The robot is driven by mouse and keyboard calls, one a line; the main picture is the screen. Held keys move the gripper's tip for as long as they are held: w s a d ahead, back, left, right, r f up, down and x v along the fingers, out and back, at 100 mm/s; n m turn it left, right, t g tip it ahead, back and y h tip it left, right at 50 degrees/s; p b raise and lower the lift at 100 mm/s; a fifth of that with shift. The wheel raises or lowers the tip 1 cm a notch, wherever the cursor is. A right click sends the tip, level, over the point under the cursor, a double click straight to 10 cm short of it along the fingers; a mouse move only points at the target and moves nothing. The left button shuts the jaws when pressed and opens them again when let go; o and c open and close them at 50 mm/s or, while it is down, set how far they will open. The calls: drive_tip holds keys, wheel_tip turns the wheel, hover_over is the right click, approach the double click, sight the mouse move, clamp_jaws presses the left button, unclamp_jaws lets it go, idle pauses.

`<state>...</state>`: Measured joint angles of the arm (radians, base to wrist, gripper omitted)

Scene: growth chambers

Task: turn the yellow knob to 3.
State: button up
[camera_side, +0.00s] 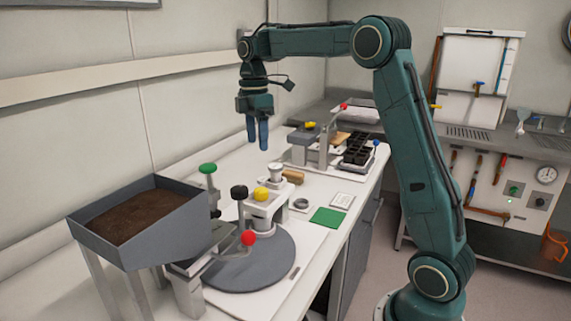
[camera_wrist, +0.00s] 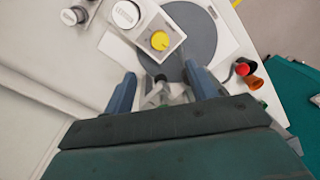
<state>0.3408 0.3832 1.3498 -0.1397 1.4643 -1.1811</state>
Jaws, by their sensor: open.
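A yellow knob (camera_side: 261,194) sits on top of a white block-shaped unit (camera_side: 263,207) above the round grey disc. In the wrist view the yellow knob (camera_wrist: 159,40) shows from above with small marks around it; I cannot read the numbers or its setting. Another yellow knob (camera_side: 310,125) is on a unit farther back. My gripper (camera_side: 257,146) hangs fingers down in the air, above and behind the nearer knob, touching nothing. In the wrist view my gripper (camera_wrist: 160,70) has its two fingers wide apart and nothing between them.
Around the nearer knob stand a black ball knob (camera_side: 239,192), a green knob (camera_side: 207,168), a red knob (camera_side: 248,238) and a white-capped cylinder (camera_side: 276,172). A soil tray (camera_side: 185,222) stands at left. A green square (camera_side: 327,217) lies flat on the bench.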

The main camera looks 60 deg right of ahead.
sight(261, 190)
drive_tip(key=shift+f, duration=0.15)
drive_tip(key=f, duration=1.3)
drive_tip(key=shift+s+a+f, duration=0.2)
drive_tip(key=shift+s+f, duration=0.05)
drive_tip(key=shift+s, duration=0.1)
drive_tip(key=c, duration=1)
